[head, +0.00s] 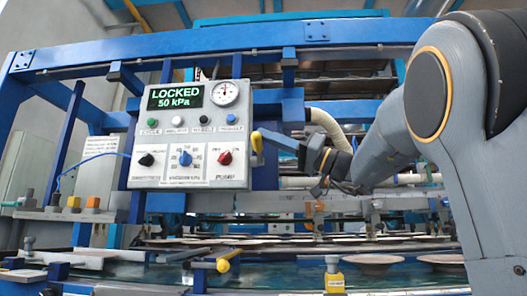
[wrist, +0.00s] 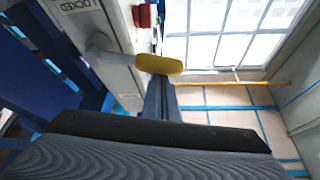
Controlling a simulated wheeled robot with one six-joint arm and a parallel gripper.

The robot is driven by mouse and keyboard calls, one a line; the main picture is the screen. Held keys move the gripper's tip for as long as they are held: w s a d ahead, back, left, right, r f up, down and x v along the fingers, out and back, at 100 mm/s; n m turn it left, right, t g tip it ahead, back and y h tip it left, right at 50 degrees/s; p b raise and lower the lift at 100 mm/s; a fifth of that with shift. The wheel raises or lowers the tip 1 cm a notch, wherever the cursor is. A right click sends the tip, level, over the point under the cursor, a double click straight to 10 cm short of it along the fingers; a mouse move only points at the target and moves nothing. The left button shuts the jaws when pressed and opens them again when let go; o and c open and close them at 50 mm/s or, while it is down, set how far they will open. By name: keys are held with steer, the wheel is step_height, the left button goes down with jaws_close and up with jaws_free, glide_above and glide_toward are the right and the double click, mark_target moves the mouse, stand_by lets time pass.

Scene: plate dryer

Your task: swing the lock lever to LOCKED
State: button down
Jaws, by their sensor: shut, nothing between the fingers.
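The lock lever shows at the right side of the control box, with its yellow grip (head: 257,143) pointing roughly upward. In the wrist view its yellow grip (wrist: 158,64) and grey arm (wrist: 108,54) lie beside a plate lettered LOCKED (wrist: 78,5). My gripper (head: 265,133) is shut and empty, with its fingertips right at the yellow grip. In the wrist view the gripper (wrist: 158,82) reaches up to the grip's lower edge; whether it touches cannot be told. The display (head: 175,97) on the control box (head: 190,175) reads LOCKED, 50 kPa.
The box carries a round gauge (head: 225,93), buttons, and black, blue and red knobs (head: 225,158). A second yellow-tipped lever (head: 223,265) sits low in front. Blue frame beams (head: 215,40) run overhead. A pale hose (head: 328,125) hangs behind my gripper.

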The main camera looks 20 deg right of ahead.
mark_target(260, 144)
steer(key=f+n+g+b, duration=0.1)
steer(key=b, duration=0.2)
steer(key=f+n+g+y+b, duration=0.1)
steer(key=f+n+b, duration=0.1)
steer(key=b, duration=0.2)
steer(key=shift+s+a+n, duration=0.15)
steer(key=shift+s+n, duration=0.15)
steer(key=shift+s, duration=0.05)
steer(key=shift+f+b, duration=0.2)
steer(key=shift+b, duration=0.2)
steer(key=shift+r, duration=0.1)
step_height(260, 144, up, 4)
steer(key=d+p, duration=0.1)
steer(key=p, duration=0.1)
steer(key=p+v, duration=0.2)
steer(key=v, duration=0.7)
steer(key=shift+s+d+f, duration=0.2)
steer(key=shift+d+f, duration=0.05)
